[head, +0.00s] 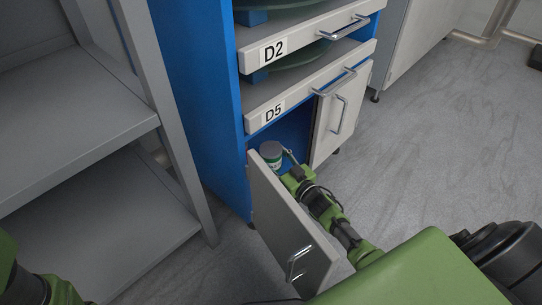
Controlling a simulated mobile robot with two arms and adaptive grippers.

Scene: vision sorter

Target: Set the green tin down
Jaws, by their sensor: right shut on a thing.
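The tin (271,151) shows a grey lid and a pale side with some green. It looks upright at the opening of the blue cabinet's lower compartment, behind the open door. My right gripper (287,161) reaches in over the door from the right and is shut on the tin. The tin's lower part is hidden by the door, so I cannot tell whether it touches the compartment floor. My left gripper is out of view; only green parts of my left arm show at the bottom left.
The open cabinet door (285,225) swings out towards me, close beside my right arm. The other lower door (338,115) is shut. Drawers D2 (300,45) and D5 (305,88) stand out above the compartment. A grey shelf unit (75,140) stands at the left.

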